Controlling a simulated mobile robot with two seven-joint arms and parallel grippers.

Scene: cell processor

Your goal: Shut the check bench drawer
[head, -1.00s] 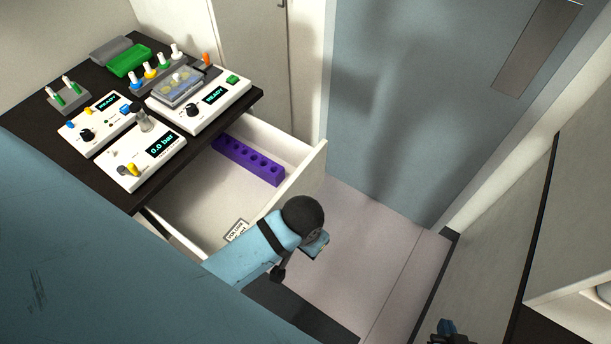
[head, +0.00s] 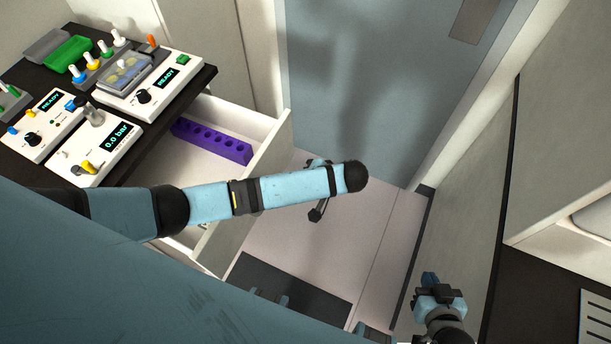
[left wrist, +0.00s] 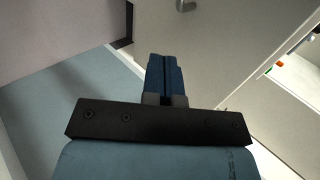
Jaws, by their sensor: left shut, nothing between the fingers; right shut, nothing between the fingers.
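The check bench drawer (head: 272,150) stands pulled out from under the dark bench top at the left of the head view. A purple rack with holes (head: 212,140) lies inside it. My left arm stretches across the drawer's near part and past its front panel, hiding some of it. My left gripper (left wrist: 164,62) is shut and empty in the left wrist view; in the head view it is mostly hidden by the arm. My right gripper (head: 430,280) is shut and empty at the lower right, well apart from the drawer.
The bench top (head: 202,82) carries several white instruments, a green tray (head: 69,53) and coloured bottles. Open floor (head: 295,245) lies beyond the drawer front. A blue-grey door (head: 370,80) stands behind, and a grey cabinet side (head: 465,190) bounds the right.

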